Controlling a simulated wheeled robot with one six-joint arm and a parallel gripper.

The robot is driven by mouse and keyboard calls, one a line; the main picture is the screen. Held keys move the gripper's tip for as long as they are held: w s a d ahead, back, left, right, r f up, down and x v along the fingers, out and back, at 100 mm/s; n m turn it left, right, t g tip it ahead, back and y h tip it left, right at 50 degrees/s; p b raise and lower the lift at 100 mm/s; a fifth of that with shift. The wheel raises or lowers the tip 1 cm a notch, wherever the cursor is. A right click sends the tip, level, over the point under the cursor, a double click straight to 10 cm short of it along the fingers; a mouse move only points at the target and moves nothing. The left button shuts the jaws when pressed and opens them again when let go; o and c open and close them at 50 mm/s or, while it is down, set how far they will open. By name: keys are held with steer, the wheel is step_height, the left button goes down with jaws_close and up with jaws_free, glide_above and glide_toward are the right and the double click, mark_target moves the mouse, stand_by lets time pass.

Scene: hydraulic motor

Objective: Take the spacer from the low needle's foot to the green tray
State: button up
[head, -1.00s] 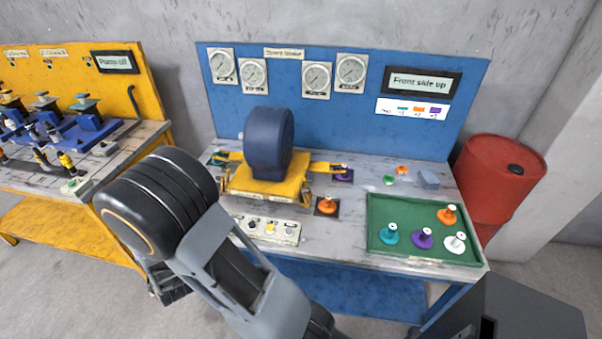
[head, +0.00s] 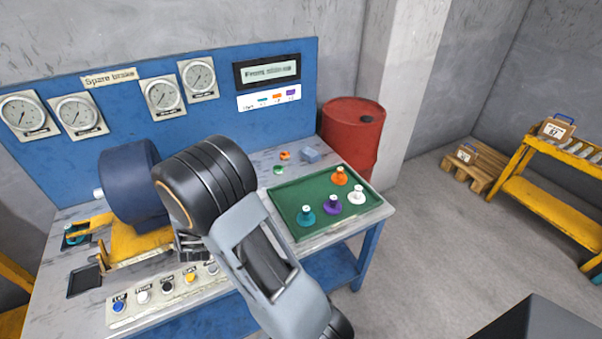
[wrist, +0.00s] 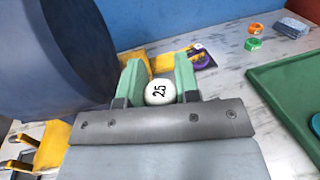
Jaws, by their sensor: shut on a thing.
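My gripper (wrist: 158,82) is shut on a spacer (wrist: 160,92) with a white top marked 25, in the wrist view. The spacer's base is hidden, so its colour and whether it still rests on its pad cannot be told. The grip is at the motor's right side; in the head view my arm hides it. The green tray (head: 278,212) lies at the bench's right end with orange, teal, purple and white spacers on it. Gauge readings are too small to tell.
The dark blue motor (head: 130,185) on its yellow base stands close left of my gripper. A button panel (head: 165,287) runs along the front edge. Small orange and green pieces and a grey-blue block (head: 310,155) lie behind the tray. A dark square pad (head: 84,281) is empty.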

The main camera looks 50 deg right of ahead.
steer(key=s+d+f+m+g+h+b, duration=0.2)
steer(key=d+f+m+g+h+b, duration=0.3)
steer(key=d, duration=0.6)
steer(key=s+d+f+m+g, duration=0.1)
steer(key=s+d+m+g, duration=0.25)
steer(key=d+g, duration=0.55)
steer(key=s+d+f+m+g+h+b, duration=0.25)
steer(key=d+m+g, duration=0.2)
steer(key=d, duration=0.85)
steer(key=shift+w+f+b, duration=0.15)
steer(key=shift+f+b, duration=0.6)
steer(key=shift+f, duration=0.3)
steer(key=shift+w+f+b, duration=0.2)
steer(key=shift+f+b, duration=0.6)
steer(key=shift+f, duration=0.2)
steer(key=shift+w+f+b, duration=0.15)
steer(key=shift+f+b, duration=0.6)
steer(key=shift+f, duration=0.3)
steer(key=shift+f, duration=0.35)
steer(key=shift+f+b, duration=0.25)
steer(key=shift+b, duration=0.15)
